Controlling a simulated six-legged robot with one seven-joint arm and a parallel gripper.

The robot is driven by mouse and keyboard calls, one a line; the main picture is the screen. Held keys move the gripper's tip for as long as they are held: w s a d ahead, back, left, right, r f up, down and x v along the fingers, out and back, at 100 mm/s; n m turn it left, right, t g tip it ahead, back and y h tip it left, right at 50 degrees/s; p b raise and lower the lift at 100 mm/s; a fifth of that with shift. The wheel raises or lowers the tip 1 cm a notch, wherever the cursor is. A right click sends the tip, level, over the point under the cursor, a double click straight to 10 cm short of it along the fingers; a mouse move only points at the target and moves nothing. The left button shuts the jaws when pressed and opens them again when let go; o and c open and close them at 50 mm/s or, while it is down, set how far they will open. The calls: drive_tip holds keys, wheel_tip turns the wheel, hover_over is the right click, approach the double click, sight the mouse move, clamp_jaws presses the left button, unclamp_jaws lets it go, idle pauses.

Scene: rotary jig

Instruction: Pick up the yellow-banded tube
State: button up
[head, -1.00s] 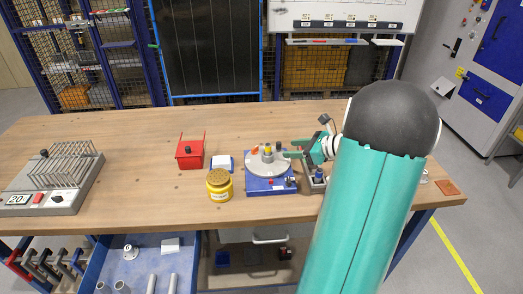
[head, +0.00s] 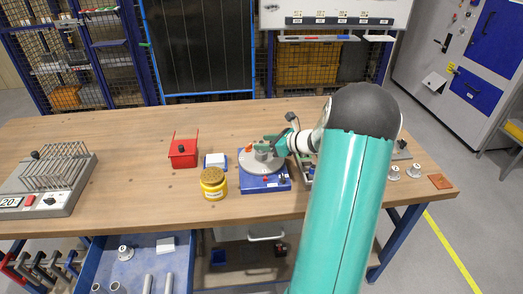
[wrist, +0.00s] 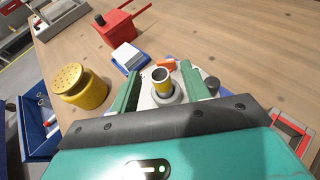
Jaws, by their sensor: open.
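The yellow-banded tube (wrist: 162,84) stands upright in a grey holder on the rotary jig's disc, its open grey-rimmed top facing the wrist camera. My gripper (wrist: 160,76) is open, with one green finger on each side of the tube; I cannot tell whether either touches it. In the head view my gripper (head: 265,146) is over the jig's round grey disc (head: 258,168) and largely hides the tube. The disc sits on a blue base (head: 262,185). An orange piece (wrist: 166,63) is on the disc just beyond the tube.
A yellow jar with a perforated lid (head: 213,183) and a white-topped blue block (head: 215,161) stand left of the jig. A red box (head: 183,152) is farther left, then a grey wire rack (head: 50,180). Small metal pieces (head: 414,170) are at the right. The back of the table is clear.

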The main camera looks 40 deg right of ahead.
drive_tip(key=shift+x, duration=1)
clamp_jaws()
drive_tip(key=shift+r, duration=0.1)
